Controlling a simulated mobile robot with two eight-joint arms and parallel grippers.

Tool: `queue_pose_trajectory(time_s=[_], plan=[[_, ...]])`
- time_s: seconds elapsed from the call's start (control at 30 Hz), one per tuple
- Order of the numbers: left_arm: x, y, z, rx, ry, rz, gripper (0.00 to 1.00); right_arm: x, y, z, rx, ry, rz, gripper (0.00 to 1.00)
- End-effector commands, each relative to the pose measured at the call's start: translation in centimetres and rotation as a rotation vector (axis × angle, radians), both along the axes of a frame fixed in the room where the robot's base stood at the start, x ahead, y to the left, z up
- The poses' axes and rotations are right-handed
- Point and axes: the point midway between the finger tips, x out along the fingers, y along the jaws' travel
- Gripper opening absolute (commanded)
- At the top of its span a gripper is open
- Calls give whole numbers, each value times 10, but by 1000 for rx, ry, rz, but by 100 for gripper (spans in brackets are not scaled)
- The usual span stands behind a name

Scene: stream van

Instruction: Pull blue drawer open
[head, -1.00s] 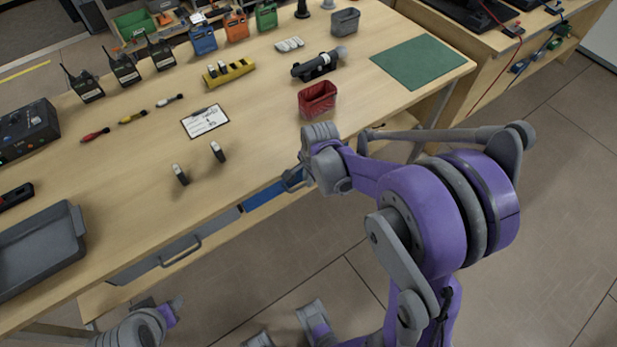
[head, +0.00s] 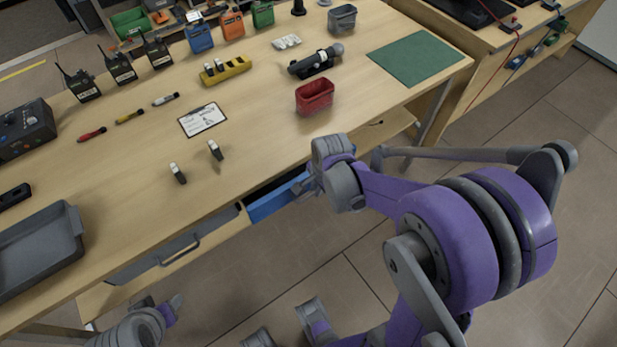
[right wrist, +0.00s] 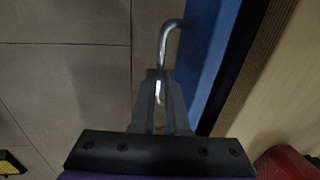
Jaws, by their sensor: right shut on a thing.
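The blue drawer (head: 281,198) under the table's front edge stands partly open, with a dark gap showing behind its front. Its blue front also shows in the right wrist view (right wrist: 211,65). My right gripper (right wrist: 160,84) is shut on the drawer's silver handle (right wrist: 167,42), with the bar between its fingers. In the head view my right wrist hides the handle and the drawer's right part. My left gripper (head: 172,306) is at the bottom left, below and apart from the table; its jaw state is unclear.
A grey drawer (head: 155,262) with a handle is left of the blue one. A red bin (head: 314,96) stands on the table near the front edge. A grey tray (head: 40,250) lies at the left.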

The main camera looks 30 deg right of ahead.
Motion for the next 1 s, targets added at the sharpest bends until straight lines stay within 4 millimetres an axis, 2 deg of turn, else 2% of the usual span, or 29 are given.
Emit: queue_pose_trajectory(time_s=[0.03,0.2,0.5,0.73,1.0], plan=[[0,0,0,0,0,0,50,-15,-2,0,0,1,-4,0],[0,0,2,0,-1,0,50,-61,-5,1,-2,1,-3,0],[1,0,10,0,-3,0,50,-134,-11,1,-1,1,-5,0],[2,0,16,0,-5,0,50,-170,-14,1,-1,0,-4,0],[2,0,18,0,-6,0,50,-188,-15,0,-1,1,-2,0]])
